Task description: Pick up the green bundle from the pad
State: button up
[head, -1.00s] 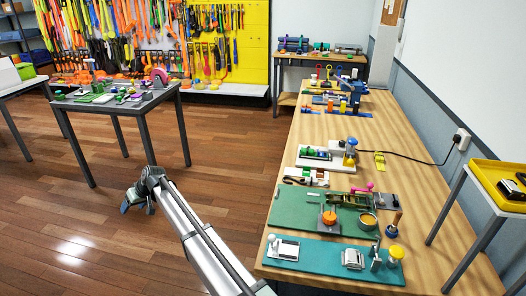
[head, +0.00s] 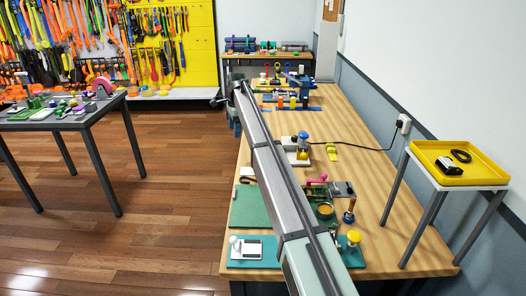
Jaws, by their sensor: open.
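I cannot pick out the green bundle or its pad with certainty. My arm crosses the long wooden bench and hides much of its middle, including most of a white base (head: 291,157) where small green pieces showed earlier. Other green items lie on the left table (head: 70,122), too small to identify. My gripper (head: 236,118) is at the far end of my arm, over the bench's left edge, seen from behind. It is open, and I see nothing held in it.
A green mat (head: 250,208) and a teal board (head: 237,262) with fittings lie on the near bench. Blue fixtures (head: 300,85) stand at its far end. A black cable runs to the wall socket (head: 403,123). A yellow tray (head: 480,172) stands on a side table at right. The floor at left is clear.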

jog(key=w+d+r+m+h, duration=0.1)
jog(key=d+r+m, duration=0.1)
jog(key=d, duration=0.3)
jog(key=w+d+r+m, duration=0.2)
jog(key=d, duration=0.4)
jog(key=shift+m+g, duration=0.3)
jog(key=f, duration=0.8)
jog(key=shift+s+f, duration=0.25)
jog(key=shift+f, duration=0.05)
jog(key=shift+s+d+f, duration=0.1)
jog(key=shift+d+f, duration=0.15)
jog(key=shift+f, duration=1.1)
jog(key=shift+s+d+f, duration=0.1)
jog(key=shift+d+f, duration=0.1)
jog(key=shift+f, duration=1.1)
jog(key=shift+c, duration=0.5)
jog(key=c, duration=1)
